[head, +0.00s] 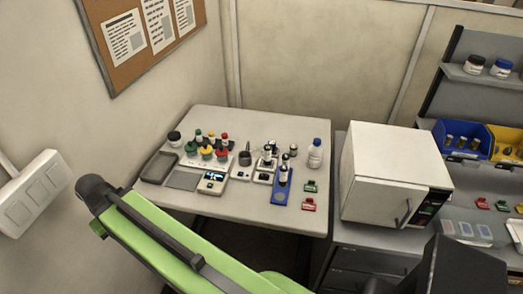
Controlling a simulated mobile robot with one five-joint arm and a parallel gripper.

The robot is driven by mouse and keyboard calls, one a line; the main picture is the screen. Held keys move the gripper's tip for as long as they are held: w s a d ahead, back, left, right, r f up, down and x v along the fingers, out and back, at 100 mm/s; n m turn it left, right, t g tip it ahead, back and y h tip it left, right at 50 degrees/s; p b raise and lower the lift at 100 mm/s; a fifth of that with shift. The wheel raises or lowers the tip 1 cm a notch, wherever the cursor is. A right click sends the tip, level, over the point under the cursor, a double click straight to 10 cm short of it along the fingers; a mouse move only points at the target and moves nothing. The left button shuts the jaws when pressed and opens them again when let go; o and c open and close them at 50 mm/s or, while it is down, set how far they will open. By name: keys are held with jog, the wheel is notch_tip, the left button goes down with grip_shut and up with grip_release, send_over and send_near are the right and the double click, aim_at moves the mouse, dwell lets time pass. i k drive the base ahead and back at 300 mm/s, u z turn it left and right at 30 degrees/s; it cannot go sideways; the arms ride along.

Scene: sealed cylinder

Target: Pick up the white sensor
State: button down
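No thing is plainly recognisable as the white sensor at this size. Small white pieces stand near the middle of the light table (222,120): a small white block (241,173) and, to its right, a white-based device with dark parts (262,177). I cannot tell whether either is the sensor. My green and black arm crosses the lower left, in front of the table's near edge. My gripper cannot be made out in this view.
The table's back is clear. A white oven-like box (390,175) stands right; a corkboard (140,35) hangs left.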

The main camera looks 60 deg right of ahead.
aim_at(267, 148)
jog(key=z, duration=1.6)
jog(key=k, duration=0.35)
jog(key=z, duration=0.2)
